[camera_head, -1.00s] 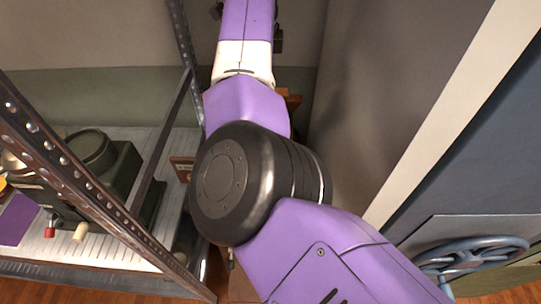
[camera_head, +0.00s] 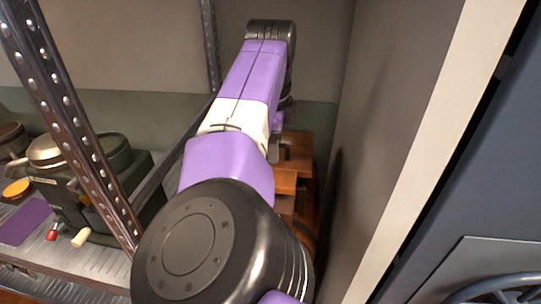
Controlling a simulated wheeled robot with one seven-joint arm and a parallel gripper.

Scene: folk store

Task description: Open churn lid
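A brown wooden object (camera_head: 299,150), possibly the churn, stands in the corner between the metal shelf and the grey wall. My purple and white arm covers much of it, so I cannot tell its full shape or make out a lid. My arm reaches forward over it, and its dark far joint shows near the back wall. My gripper is hidden beyond or below the arm, so its fingers and anything between them do not show.
A metal shelf with a riveted post (camera_head: 75,120) stands at left. It holds a dark green machine (camera_head: 118,160) and a purple mat (camera_head: 22,221). The grey wall (camera_head: 385,130) is close on the right. A blue-grey door with a handwheel (camera_head: 500,290) is at far right.

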